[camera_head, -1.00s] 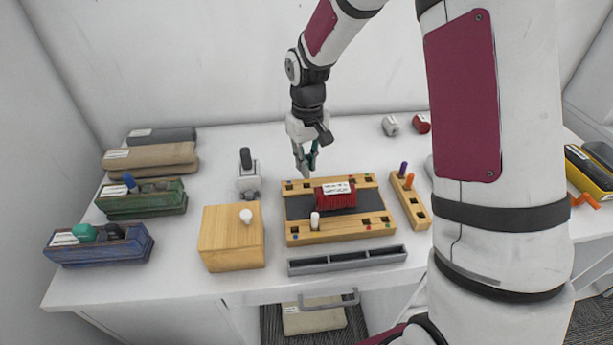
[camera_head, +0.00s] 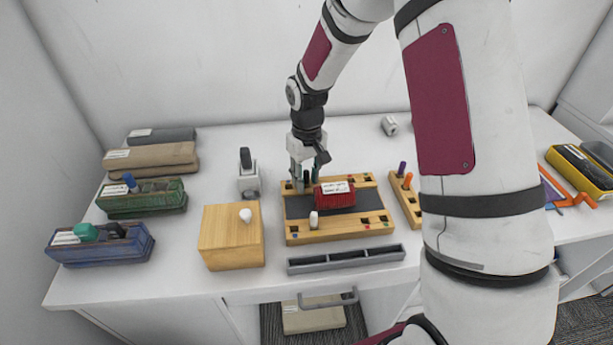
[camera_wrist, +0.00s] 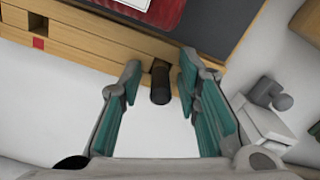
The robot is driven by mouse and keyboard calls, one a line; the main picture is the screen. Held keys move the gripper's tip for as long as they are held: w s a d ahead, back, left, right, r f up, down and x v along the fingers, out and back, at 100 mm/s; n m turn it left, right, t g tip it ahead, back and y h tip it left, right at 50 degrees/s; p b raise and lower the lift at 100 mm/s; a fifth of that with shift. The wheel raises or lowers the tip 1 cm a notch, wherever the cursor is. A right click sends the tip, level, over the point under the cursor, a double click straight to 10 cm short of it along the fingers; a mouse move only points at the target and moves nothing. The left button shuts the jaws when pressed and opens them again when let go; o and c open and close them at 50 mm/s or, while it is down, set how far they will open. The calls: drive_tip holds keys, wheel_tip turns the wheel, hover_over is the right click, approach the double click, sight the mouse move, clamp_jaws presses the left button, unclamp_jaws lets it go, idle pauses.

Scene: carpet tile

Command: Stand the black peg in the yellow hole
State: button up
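A black peg (camera_wrist: 160,85) stands between my gripper's fingers in the wrist view, its lower end at a dark hole in the board's back rail. In the head view the peg (camera_head: 307,177) shows small between the fingertips. My gripper (camera_wrist: 158,100) is open, with a gap on both sides of the peg; it also shows low over the board's back left in the head view (camera_head: 307,183). The wooden board (camera_head: 330,236) has square holes with small colour marks. I cannot make out a yellow mark, and the mark at the peg's hole is hidden.
A red labelled block (camera_head: 335,199) lies on the board, close to the gripper. A white peg (camera_head: 314,219) stands in the front rail. A wooden box (camera_head: 231,243) and a grey clamp-like device (camera_head: 248,180) are left; a grey tray (camera_head: 345,260) is in front.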

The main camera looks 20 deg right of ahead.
sight(307, 171)
drive_tip(key=shift+r, duration=0.1)
wheel_tip(307, 171, up, 12)
drive_tip(key=b, duration=0.1)
drive_tip(key=s+r+m+t, duration=0.1)
drive_tip(key=s+r+t, duration=0.2)
drive_tip(key=s+r, duration=0.95)
drive_tip(key=s+r+m+t, duration=0.1)
drive_tip(key=s+t, duration=0.1)
drive_tip(key=s, duration=1.2)
drive_tip(key=shift+r, duration=0.15)
drive_tip(key=shift+d, duration=0.15)
